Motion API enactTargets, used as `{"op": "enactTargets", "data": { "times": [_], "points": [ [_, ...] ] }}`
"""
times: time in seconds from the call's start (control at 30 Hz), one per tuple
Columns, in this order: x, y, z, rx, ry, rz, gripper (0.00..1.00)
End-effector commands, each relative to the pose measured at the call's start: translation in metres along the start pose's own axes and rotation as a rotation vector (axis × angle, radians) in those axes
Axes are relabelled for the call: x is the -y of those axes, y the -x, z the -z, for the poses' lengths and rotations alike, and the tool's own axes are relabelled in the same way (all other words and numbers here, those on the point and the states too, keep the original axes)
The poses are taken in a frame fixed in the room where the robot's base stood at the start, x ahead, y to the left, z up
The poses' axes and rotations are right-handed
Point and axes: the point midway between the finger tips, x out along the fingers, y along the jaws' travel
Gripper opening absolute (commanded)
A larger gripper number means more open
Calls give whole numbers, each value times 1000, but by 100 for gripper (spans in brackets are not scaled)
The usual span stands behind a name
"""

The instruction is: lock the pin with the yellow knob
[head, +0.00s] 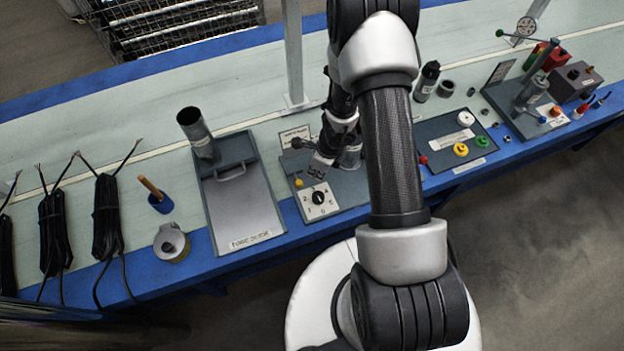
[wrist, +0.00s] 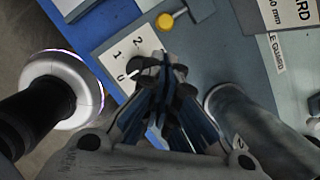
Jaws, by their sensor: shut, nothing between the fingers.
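The yellow knob (head: 299,183) is a small round knob on the grey station beside the numbered dial plate (head: 318,203). In the wrist view the yellow knob (wrist: 165,22) sits at the end of a short pin at a grey block (wrist: 198,8). My gripper (head: 317,170) hangs over the station, just right of the knob. In the wrist view my gripper (wrist: 173,62) is shut and empty, its tips apart from the knob and overlapping the dial's black pointer (wrist: 143,66). I cannot tell how deep the pin sits.
A grey metal cylinder (wrist: 255,125) stands close to the fingers' right in the wrist view. In the head view a grey panel with a handle (head: 240,205) lies left of the station. A grey board with a yellow ring (head: 460,149) lies to the right.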

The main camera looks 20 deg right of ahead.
Motion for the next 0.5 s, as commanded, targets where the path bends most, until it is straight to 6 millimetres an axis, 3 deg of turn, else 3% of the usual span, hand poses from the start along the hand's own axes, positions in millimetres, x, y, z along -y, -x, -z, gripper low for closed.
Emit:
{"op": "enactTargets", "data": {
  "times": [0.3,0.5],
  "points": [
    [-1,-58,1,-1,2,-3,0],
    [-1,-86,1,-1,2,-2,0]
  ]
}}
